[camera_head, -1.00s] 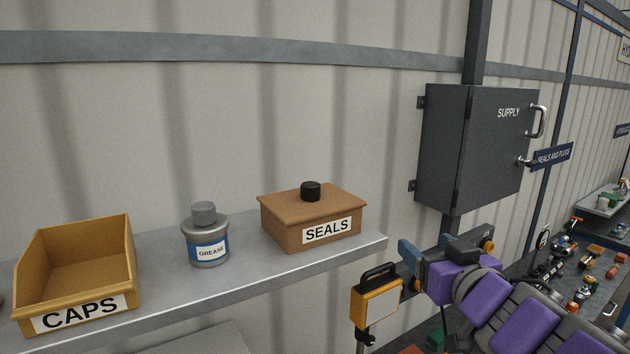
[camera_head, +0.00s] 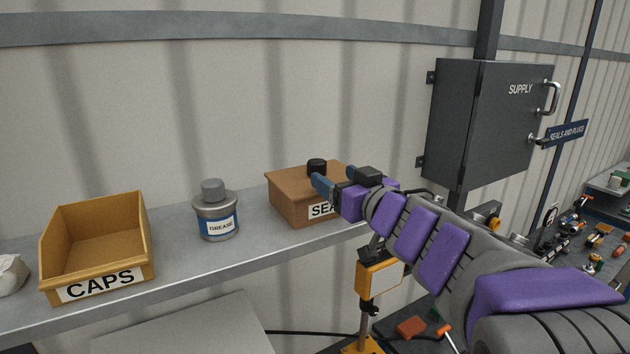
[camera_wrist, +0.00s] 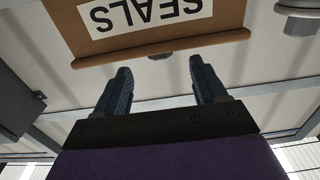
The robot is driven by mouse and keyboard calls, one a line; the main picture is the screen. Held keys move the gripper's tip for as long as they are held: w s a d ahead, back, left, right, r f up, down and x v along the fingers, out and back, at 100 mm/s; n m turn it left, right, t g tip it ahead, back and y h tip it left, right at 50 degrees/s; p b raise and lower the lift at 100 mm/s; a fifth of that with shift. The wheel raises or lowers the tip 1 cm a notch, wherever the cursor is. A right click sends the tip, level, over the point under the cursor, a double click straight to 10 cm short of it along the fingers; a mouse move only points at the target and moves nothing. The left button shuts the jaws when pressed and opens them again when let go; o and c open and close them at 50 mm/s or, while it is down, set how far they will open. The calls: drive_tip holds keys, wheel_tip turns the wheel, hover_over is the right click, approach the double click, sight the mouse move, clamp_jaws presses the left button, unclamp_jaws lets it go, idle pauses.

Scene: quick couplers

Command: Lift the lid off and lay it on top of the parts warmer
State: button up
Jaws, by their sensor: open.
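The brown SEALS box (camera_head: 290,208) stands on the shelf. Its brown lid (camera_head: 290,178) is on it, with a black knob (camera_head: 316,166) on top. My gripper (camera_head: 328,179) is at the box's front right, close to the lid and knob, and covers part of the label. In the wrist view, which shows the box upside down, the two blue fingers of my gripper (camera_wrist: 160,72) are spread and empty. The lid's edge (camera_wrist: 160,48) lies just beyond the fingertips. No label marks the parts warmer; a plain grey flat top (camera_head: 190,328) shows below the shelf.
On the grey shelf (camera_head: 180,262) stand a grease can (camera_head: 215,212) and an open yellow CAPS bin (camera_head: 97,245), left of the box. A dark SUPPLY cabinet (camera_head: 490,125) hangs at the right. A yellow lamp-like unit (camera_head: 378,277) stands below my arm.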

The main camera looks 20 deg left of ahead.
sight(322, 166)
drive_tip(key=shift+w+a, duration=0.35)
drive_tip(key=shift+w, duration=0.15)
drive_tip(key=shift+w+a, duration=0.3)
drive_tip(key=shift+a, duration=0.35)
drive_tip(key=x, duration=0.4)
drive_tip(key=shift+w+a+r, duration=0.15)
drive_tip(key=shift+w+a, duration=0.05)
drive_tip(key=shift+w, duration=0.1)
drive_tip(key=shift+s+d+r, duration=0.1)
drive_tip(key=shift+s+d, duration=0.05)
drive_tip(key=shift+d, duration=0.05)
drive_tip(key=shift+c, duration=0.6)
drive_tip(key=shift+a, duration=0.15)
drive_tip(key=c, duration=1)
